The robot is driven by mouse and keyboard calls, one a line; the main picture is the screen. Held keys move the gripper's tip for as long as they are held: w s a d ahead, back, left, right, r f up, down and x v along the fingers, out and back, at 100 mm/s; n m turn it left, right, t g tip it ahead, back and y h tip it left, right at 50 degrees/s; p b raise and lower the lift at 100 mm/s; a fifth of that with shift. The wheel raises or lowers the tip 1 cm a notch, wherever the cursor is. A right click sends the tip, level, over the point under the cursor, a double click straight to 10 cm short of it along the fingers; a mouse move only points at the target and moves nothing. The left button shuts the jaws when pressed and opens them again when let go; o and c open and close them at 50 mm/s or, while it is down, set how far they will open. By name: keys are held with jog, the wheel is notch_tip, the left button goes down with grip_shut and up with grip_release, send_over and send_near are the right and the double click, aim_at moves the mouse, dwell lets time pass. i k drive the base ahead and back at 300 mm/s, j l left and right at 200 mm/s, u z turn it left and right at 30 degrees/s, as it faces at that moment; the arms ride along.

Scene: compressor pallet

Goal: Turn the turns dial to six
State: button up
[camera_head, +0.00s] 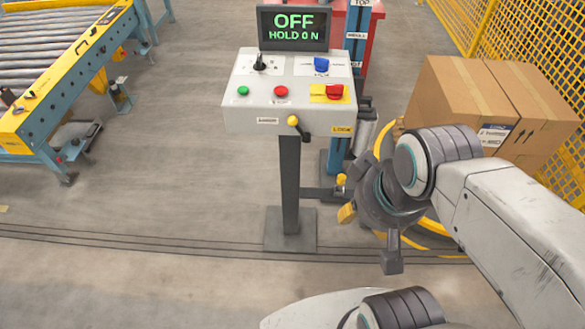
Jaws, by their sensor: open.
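A pale grey control box (240,112) stands on a dark post in the middle. On its upper right is a blue knob (321,64) on a white plate, which looks like the turns dial; its marks are too small to read. A red knob (334,91) sits on a yellow plate below it. The display (293,29) on top reads "OFF" and "HOLD 0 N". My gripper (369,238) is open and empty, to the lower right of the box and apart from it, in front of a blue column.
The box also has a black lever (260,64), a green button (243,91), a red button (281,91) and a small yellow-headed lever (294,121) in front. Cardboard boxes (450,90) stand at right by a yellow mesh fence (535,35). A roller conveyor (75,75) is at left.

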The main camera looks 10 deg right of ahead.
aim_at(258, 66)
jog(key=i+j+z, duration=0.15)
jog(key=j, duration=0.2)
jog(key=j+z, duration=0.15)
jog(key=j, duration=0.2)
jog(key=i+j+z, duration=0.1)
jog(key=j, duration=0.3)
jog(key=i+j, duration=0.2)
jog(key=j, duration=0.2)
jog(key=i+j, duration=0.2)
jog(key=j, duration=0.2)
jog(key=i+j, duration=0.25)
jog(key=j, duration=0.15)
jog(key=i+j, duration=0.2)
jog(key=j, duration=0.2)
jog(key=i+j, duration=0.1)
jog(key=i, duration=0.3)
jog(key=i+j, duration=0.15)
jog(key=i, duration=0.25)
jog(key=i+j, duration=0.1)
jog(key=i, duration=0.3)
